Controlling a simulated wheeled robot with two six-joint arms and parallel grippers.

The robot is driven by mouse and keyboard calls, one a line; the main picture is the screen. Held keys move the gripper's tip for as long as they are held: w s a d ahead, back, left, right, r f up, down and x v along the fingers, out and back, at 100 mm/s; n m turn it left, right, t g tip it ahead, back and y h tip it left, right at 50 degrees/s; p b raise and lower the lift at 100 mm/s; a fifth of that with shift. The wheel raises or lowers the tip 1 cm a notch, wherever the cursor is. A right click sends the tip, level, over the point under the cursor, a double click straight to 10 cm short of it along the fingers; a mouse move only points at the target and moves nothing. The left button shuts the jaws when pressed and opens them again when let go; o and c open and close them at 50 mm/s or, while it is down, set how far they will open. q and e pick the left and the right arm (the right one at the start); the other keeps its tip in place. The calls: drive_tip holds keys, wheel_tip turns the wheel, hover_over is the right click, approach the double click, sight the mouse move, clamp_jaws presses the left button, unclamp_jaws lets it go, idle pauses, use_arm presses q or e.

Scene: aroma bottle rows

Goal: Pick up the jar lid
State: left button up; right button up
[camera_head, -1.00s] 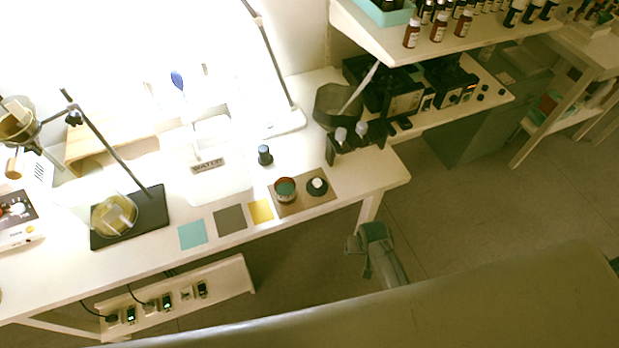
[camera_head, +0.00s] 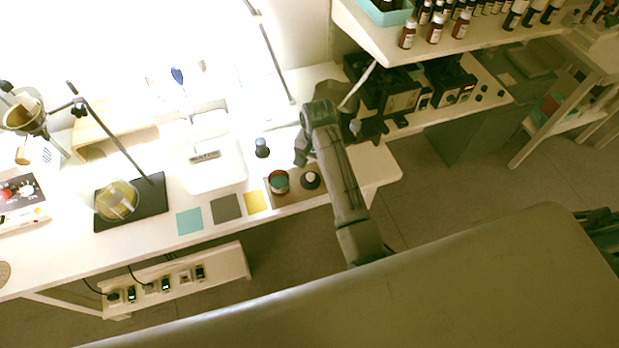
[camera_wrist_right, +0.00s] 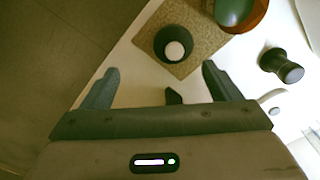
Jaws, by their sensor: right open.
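The jar lid, a dark round disc with a white knob, lies on a brown mat (camera_head: 296,201) near the bench's front edge (camera_head: 311,180). It also shows in the right wrist view, where the lid (camera_wrist_right: 162,46) is just beyond my fingertips. The open jar (camera_head: 278,187), reddish brown with a green inside, stands on the same mat to the left of the lid. My right gripper (camera_head: 303,158) is over the bench behind the lid in the head view. My left gripper is not in view.
A dark-capped small bottle (camera_head: 262,150) stands behind the jar. Yellow, grey and teal squares (camera_head: 190,221) lie to the left. A white scale-like tray (camera_head: 215,176) and a stand (camera_head: 150,195) are farther left. Dark boxes (camera_head: 400,95) sit at the right under a bottle shelf.

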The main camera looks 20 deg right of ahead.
drive_tip(key=w+r, duration=0.1)
drive_tip(key=r, duration=0.1)
drive_tip(key=p, duration=0.1)
hover_over(310, 175)
drive_tip(key=shift+m, duration=0.3)
drive_tip(key=f, duration=0.5)
drive_tip(key=shift+s+d+f, duration=0.1)
drive_tip(key=shift+s+f, duration=0.05)
drive_tip(key=shift+s, duration=0.15)
drive_tip(key=f+p, duration=0.1)
drive_tip(key=f, duration=0.1)
drive_tip(key=f+p, duration=0.1)
drive_tip(key=f, duration=0.1)
drive_tip(key=shift+w+f, duration=0.2)
drive_tip(key=shift+f, duration=0.45)
drive_tip(key=c, duration=1)
